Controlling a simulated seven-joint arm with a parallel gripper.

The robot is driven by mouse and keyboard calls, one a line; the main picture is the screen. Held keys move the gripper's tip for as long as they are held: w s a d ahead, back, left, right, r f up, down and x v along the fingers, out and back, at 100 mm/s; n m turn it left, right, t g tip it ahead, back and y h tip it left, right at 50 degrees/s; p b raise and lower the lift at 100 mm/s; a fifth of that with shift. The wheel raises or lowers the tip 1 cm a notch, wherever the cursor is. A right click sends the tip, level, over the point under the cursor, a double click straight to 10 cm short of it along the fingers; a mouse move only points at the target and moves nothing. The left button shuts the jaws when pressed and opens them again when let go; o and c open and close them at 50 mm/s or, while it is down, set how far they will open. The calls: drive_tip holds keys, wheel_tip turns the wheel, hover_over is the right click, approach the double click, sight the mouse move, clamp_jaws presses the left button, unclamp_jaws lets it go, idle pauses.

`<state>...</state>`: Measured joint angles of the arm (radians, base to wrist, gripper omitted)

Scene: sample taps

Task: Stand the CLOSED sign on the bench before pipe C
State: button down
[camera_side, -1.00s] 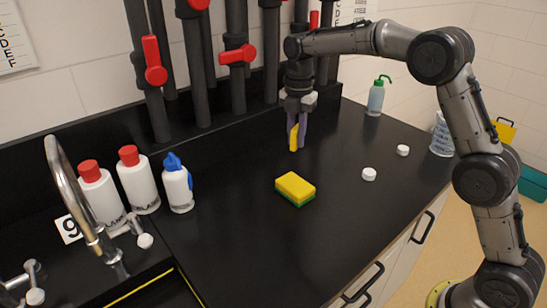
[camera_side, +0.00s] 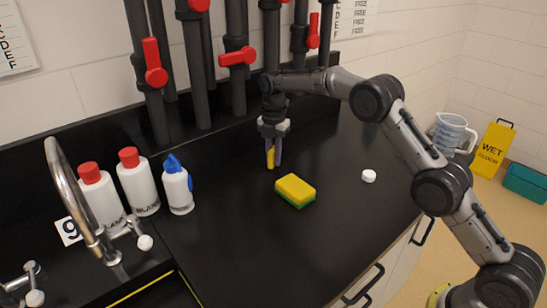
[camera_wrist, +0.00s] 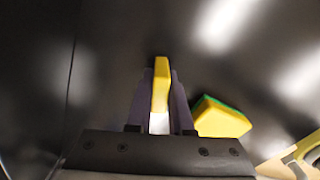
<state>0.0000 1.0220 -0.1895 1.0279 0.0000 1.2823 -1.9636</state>
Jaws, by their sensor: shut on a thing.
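My gripper (camera_side: 273,158) is shut on a thin yellow piece (camera_side: 270,159), which I take to be the CLOSED sign; no lettering shows. In the wrist view the yellow piece (camera_wrist: 161,82) stands on edge between the purple fingers of my gripper (camera_wrist: 161,92), with a white part lower down. It is upright, low over the black bench (camera_side: 255,245); I cannot tell if it touches. Several dark pipes with red valve handles (camera_side: 237,57) stand behind, left of and beyond my gripper. No letter marking pipe C is readable.
A yellow and green sponge (camera_side: 296,190) lies close to the right of my gripper, also in the wrist view (camera_wrist: 222,118). A white cap (camera_side: 369,176) lies further right. Bottles (camera_side: 139,182) and a tap (camera_side: 75,195) stand at left. The bench in front is clear.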

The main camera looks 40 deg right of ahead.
sight(273, 148)
drive_tip(key=shift+f, duration=0.25)
drive_tip(key=shift+f, duration=0.15)
drive_tip(key=c, duration=0.8)
unclamp_jaws()
wheel_tip(273, 148, up, 11)
drive_tip(key=shift+f, duration=0.1)
drive_tip(key=shift+r, duration=0.75)
